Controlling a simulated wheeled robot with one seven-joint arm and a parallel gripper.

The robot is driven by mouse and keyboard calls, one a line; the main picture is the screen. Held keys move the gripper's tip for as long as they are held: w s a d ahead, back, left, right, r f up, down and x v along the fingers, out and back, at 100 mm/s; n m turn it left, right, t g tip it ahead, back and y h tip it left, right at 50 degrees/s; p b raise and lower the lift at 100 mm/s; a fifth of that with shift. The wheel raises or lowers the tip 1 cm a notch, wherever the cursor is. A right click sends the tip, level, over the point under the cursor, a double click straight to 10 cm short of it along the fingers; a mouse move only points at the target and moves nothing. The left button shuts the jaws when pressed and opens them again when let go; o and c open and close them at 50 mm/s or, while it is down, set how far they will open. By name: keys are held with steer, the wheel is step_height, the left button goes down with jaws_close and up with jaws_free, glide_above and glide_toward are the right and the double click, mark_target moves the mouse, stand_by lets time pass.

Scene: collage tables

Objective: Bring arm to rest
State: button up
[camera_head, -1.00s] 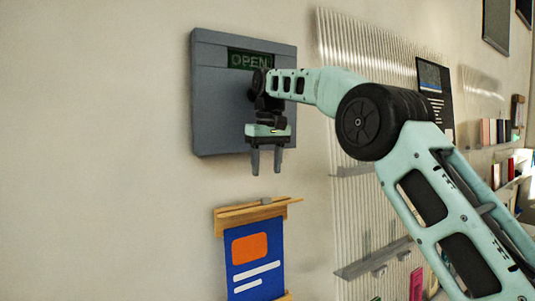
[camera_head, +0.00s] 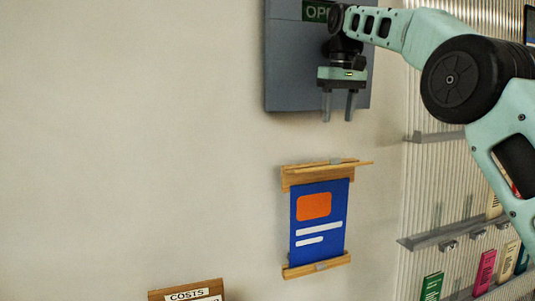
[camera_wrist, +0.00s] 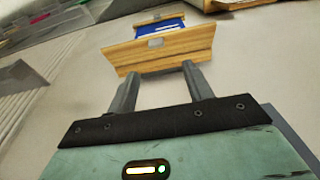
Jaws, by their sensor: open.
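My gripper (camera_head: 338,106) is open and empty, its two fingers pointing down, in front of the lower part of a grey wall box (camera_head: 290,75). The box has a green sign, partly hidden by my arm and cut by the top edge. In the wrist view my gripper (camera_wrist: 157,88) shows its two fingers apart with nothing between them. Beyond the fingertips is the wooden top rail of a blue poster hanger (camera_wrist: 190,45).
The blue poster (camera_head: 318,245) with an orange block hangs on the wall below my gripper. A ribbed panel with grey shelves (camera_head: 450,237) and several coloured booklets stands at right. A wooden board reading "COSTS" (camera_head: 186,294) is at the bottom. The wall at left is bare.

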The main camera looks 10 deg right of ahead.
steer(key=s+a+f+n+g+y+b, duration=0.1)
steer(key=s+a+f+n+b, duration=0.1)
steer(key=s+a+f+b, duration=0.65)
steer(key=s+a+f+n+b, duration=0.1)
steer(key=s+a+f+b, duration=0.45)
steer(key=s+f, duration=0.85)
steer(key=s+d+f+n+b, duration=0.1)
steer(key=s+f+b, duration=0.2)
steer(key=s+f, duration=0.7)
steer(key=s+d+f+n+b, duration=0.1)
steer(key=s+d+f+b, duration=0.1)
steer(key=s+f, duration=0.8)
step_height(320, 180, down, 4)
steer(key=shift+f+h+b, duration=0.25)
steer(key=shift+h+b, duration=0.05)
steer(key=shift+b, duration=0.45)
steer(key=shift+s, duration=0.1)
